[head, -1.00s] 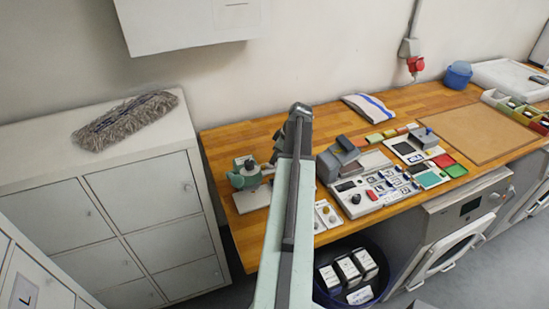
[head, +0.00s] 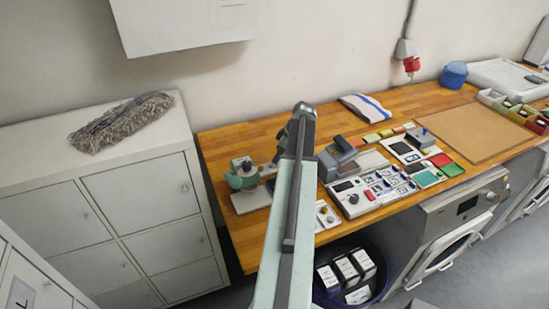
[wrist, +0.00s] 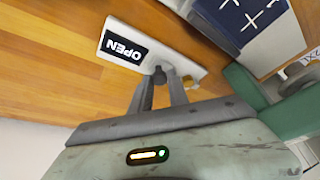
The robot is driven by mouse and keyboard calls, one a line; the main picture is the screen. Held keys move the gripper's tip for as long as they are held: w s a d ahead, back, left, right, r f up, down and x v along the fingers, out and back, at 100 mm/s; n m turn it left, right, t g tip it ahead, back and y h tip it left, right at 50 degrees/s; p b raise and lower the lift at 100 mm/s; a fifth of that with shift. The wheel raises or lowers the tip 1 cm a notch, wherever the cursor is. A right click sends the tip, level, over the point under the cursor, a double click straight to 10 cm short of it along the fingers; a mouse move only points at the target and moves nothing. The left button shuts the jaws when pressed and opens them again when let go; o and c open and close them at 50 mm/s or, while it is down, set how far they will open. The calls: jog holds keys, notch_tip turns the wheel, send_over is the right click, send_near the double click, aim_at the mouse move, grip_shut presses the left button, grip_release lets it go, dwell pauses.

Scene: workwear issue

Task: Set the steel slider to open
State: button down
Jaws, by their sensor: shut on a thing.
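A small dark knob, the steel slider's grip (wrist: 160,72), stands on the plate beside the label. My gripper (wrist: 166,80) is shut on this knob, with its two fingers reaching down from the wrist. The far end of the plate, beyond the fingers, shows no readable word. In the head view my own arm hides the gripper, and the slider is too small to make out.
A dark blue piece with white crosses (wrist: 240,14) and a green device (wrist: 285,105) are close to the plate in the wrist view. The head view shows the green device (head: 243,176) and a control panel (head: 352,198). Bare wood lies left of the plate.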

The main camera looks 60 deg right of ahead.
jog(key=shift+d, duration=0.2)
jog(key=c, duration=1.3)
grip_release()
jog(key=shift+o, duration=0.2)
jog(key=p+v, duration=0.7)
jog(key=shift+s+r, duration=0.2)
jog(key=shift+r, duration=0.2)
